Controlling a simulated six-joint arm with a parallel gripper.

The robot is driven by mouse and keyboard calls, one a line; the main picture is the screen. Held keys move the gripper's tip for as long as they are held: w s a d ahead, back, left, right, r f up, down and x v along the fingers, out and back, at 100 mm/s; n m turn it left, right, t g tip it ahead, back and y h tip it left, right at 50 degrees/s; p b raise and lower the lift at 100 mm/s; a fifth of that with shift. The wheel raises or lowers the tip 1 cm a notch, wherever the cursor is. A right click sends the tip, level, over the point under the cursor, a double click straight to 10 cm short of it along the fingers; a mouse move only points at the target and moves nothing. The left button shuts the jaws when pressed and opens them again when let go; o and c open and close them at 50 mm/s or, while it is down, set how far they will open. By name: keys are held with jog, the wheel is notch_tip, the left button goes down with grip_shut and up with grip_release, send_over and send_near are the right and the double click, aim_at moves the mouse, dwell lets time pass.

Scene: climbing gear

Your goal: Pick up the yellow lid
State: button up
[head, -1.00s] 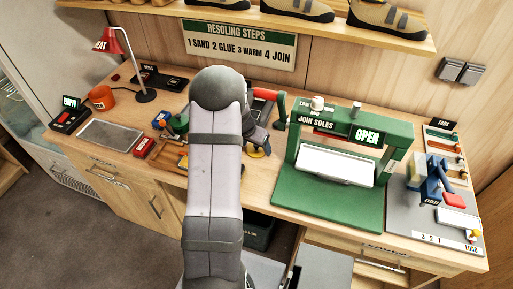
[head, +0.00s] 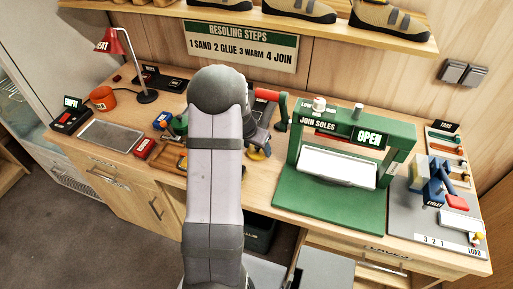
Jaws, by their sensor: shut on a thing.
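The yellow lid (head: 257,155) is a small yellow round shape on the bench, just right of my arm and partly hidden. My gripper (head: 257,147) reaches down over it from behind the arm link and is shut on it. The fingertips are small and mostly hidden by the wrist. I cannot tell whether the lid is clear of the surface beneath it.
A green sole press (head: 330,210) marked OPEN stands to the right, with a red-handled tool (head: 267,94) behind my wrist. A blue eyelet tool (head: 432,180) is at far right. A red box (head: 144,148) and grey mat (head: 110,135) lie to the left.

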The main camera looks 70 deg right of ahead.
jog(key=s+a+r+b, duration=0.4)
jog(key=a+r, duration=0.3)
jog(key=a, duration=0.5)
jog(key=shift+a, duration=0.2)
jog(key=shift+d, duration=0.1)
jog(key=w+d+r+p, duration=0.3)
jog(key=w+d+p, duration=0.4)
jog(key=w+d, duration=0.7)
jog(key=shift+w+r+p, duration=0.25)
jog(key=shift+w+p, duration=0.1)
jog(key=shift+w, duration=0.05)
jog(key=shift+f, duration=0.1)
jog(key=shift+f+b, duration=1.5)
jog(key=shift+f, duration=0.85)
jog(key=shift+f+b, duration=0.7)
jog(key=shift+f, duration=0.05)
jog(key=shift+f+b, duration=0.15)
jog(key=shift+b, duration=0.8)
dwell(0.5)
